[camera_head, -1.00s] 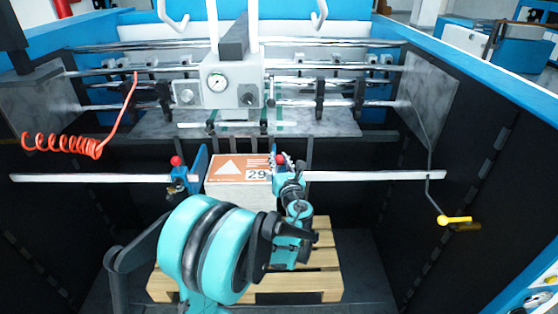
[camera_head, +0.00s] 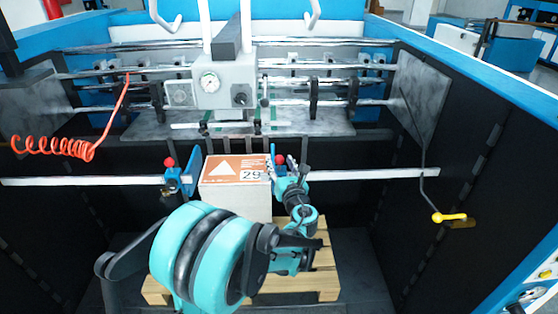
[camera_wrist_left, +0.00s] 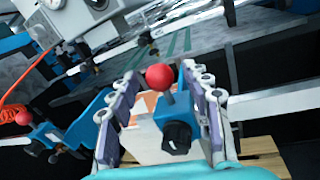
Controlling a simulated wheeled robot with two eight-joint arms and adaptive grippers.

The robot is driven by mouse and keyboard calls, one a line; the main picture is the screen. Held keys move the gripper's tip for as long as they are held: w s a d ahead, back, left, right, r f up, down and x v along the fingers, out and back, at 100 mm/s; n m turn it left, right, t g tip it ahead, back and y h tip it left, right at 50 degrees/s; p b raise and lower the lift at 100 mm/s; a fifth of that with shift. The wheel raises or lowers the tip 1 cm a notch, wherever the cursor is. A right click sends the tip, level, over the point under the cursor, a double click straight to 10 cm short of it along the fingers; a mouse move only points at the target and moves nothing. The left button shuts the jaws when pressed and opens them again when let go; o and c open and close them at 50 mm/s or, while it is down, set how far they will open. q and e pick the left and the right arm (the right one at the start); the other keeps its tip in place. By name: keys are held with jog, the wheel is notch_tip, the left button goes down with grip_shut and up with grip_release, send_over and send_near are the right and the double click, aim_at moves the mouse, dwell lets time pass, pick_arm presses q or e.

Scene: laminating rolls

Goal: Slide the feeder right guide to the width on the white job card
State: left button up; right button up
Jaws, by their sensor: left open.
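The right guide has a red ball knob (camera_head: 281,159) and sits on the white rail (camera_head: 370,174) at the right edge of the stack. My left gripper (camera_head: 292,168) is open at this guide. In the left wrist view its fingers (camera_wrist_left: 162,82) stand on either side of the red knob (camera_wrist_left: 160,77) and a black knob (camera_wrist_left: 177,137); contact is unclear. The left guide (camera_head: 180,178), with its own red knob, is at the stack's left edge. A white patch reading 29 (camera_head: 251,174) lies on the orange stack top. My right gripper is out of view.
The stack (camera_head: 235,200) stands on a wooden pallet (camera_head: 325,270). A grey head with a gauge (camera_head: 225,85) hangs behind it. A yellow-handled crank (camera_head: 450,217) is at the right wall. The rail is clear right of my gripper.

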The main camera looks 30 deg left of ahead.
pick_arm(q)
jog(key=v, duration=1)
jog(key=shift+s+d, duration=0.1)
jog(key=s+d+f+n+g+h+b, duration=0.1)
jog(key=s+f+n+g+h+b, duration=0.4)
jog(key=s+f+n, duration=0.9)
jog(key=s+d+f+n+h, duration=0.1)
jog(key=s+d+n+h, duration=0.2)
jog(key=d+n, duration=0.2)
jog(key=s+d+f+n+g+h+b, duration=0.1)
jog(key=s+d+n+h, duration=0.2)
jog(key=d+n, duration=0.3)
jog(key=n+h, duration=0.1)
jog(key=n, duration=0.3)
jog(key=shift+s+n+b, duration=0.3)
jog(key=shift+f, duration=0.1)
jog(key=shift+c, duration=0.2)
